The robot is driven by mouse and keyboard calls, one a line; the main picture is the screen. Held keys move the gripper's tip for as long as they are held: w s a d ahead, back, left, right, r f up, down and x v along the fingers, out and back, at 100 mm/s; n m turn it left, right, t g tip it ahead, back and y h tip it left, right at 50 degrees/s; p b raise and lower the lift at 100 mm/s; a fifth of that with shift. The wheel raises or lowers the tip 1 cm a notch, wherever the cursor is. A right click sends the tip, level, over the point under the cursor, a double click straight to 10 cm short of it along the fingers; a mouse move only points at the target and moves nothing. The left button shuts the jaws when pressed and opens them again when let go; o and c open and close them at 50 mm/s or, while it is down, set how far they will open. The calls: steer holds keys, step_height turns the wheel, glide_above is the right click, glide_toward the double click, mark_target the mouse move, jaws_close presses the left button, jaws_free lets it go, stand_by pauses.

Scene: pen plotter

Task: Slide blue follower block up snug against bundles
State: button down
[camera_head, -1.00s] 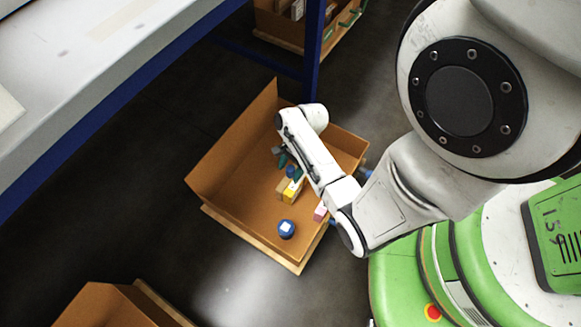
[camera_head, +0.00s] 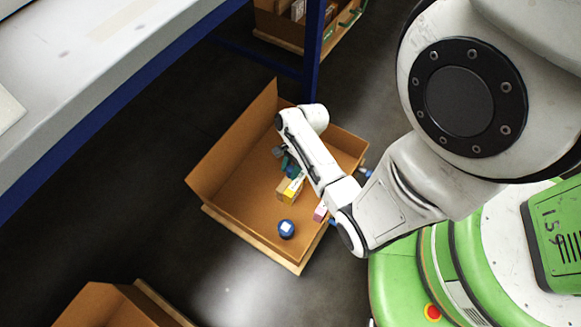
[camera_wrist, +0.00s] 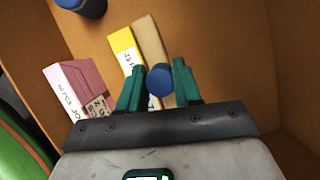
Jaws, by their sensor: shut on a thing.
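My gripper (camera_head: 287,162) is down inside an open cardboard box. In the wrist view its green fingers (camera_wrist: 158,67) are shut on a small blue thing (camera_wrist: 160,80), which looks round-topped rather than like a block. That blue thing also shows, partly covered by the fingers, in the head view (camera_head: 291,172). A yellow and white carton (camera_wrist: 126,48) and a plain tan block (camera_wrist: 151,45) stand side by side just beyond the fingertips. I cannot tell whether the held thing touches them. No bundles are recognisable in either view.
The cardboard box (camera_head: 222,166) has a tall wall at its upper left. A dark blue round container with a white top (camera_head: 286,228) stands near its lower edge. A pink carton (camera_wrist: 75,88) lies left in the wrist view. The box floor is clear on the left.

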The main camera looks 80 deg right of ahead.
steer(key=s+a+p, duration=0.4)
steer(key=s+p, duration=0.1)
steer(key=s, duration=0.3)
steer(key=shift+s, duration=0.15)
steer(key=c, duration=0.8)
jaws_free()
steer(key=p+v, duration=0.5)
steer(key=v, duration=0.5)
steer(key=shift+d+r, duration=0.15)
steer(key=shift+r, duration=0.25)
